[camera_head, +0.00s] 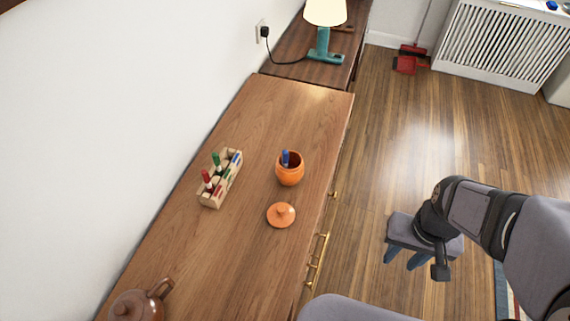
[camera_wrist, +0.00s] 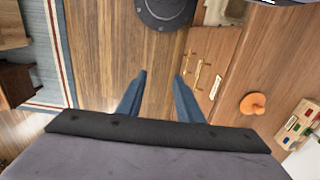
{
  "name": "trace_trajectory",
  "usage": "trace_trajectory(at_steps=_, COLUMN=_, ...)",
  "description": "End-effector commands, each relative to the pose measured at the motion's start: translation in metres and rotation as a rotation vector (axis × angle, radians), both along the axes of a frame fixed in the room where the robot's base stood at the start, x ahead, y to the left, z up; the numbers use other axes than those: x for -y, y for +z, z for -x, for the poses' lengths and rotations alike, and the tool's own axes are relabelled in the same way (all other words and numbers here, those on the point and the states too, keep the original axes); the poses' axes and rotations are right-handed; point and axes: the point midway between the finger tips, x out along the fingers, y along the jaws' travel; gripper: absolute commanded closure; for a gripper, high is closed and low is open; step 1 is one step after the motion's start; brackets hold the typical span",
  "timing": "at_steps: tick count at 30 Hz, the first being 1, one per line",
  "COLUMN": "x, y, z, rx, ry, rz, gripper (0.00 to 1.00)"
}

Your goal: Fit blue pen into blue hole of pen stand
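The blue pen (camera_head: 286,158) stands in an orange pot (camera_head: 290,174), its top end rising above the rim and its lower part hidden inside. The wooden pen stand (camera_head: 213,197) is to the left of the pot on the cabinet top. It holds a red pen (camera_head: 207,180) and a green pen (camera_head: 216,160) upright. The stand also shows at the right edge of the wrist view (camera_wrist: 298,128).
An orange lid (camera_head: 281,214) lies on the cabinet top (camera_head: 165,245) in front of the pot. A brown teapot (camera_head: 138,304) is at the near left. A teal lamp (camera_head: 323,45) stands on a darker table behind. Brass handles (camera_head: 318,260) stick out from the cabinet's side.

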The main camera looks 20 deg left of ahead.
Motion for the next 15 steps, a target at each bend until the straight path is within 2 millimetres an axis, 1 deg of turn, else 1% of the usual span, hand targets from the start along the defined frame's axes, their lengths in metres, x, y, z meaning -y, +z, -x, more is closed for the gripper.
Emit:
trace_trajectory(at_steps=10, x=-0.002, y=0.0, z=0.0, rx=0.0, ry=0.01, rz=0.0, gripper=0.65)
trace_trajectory(at_steps=13, x=-0.01, y=0.0, z=0.0, rx=-0.001, ry=0.046, rz=0.0, gripper=0.65)
trace_trajectory(at_steps=15, x=-0.02, y=-0.004, z=0.004, rx=-0.018, ry=0.093, rz=0.001, gripper=0.65)
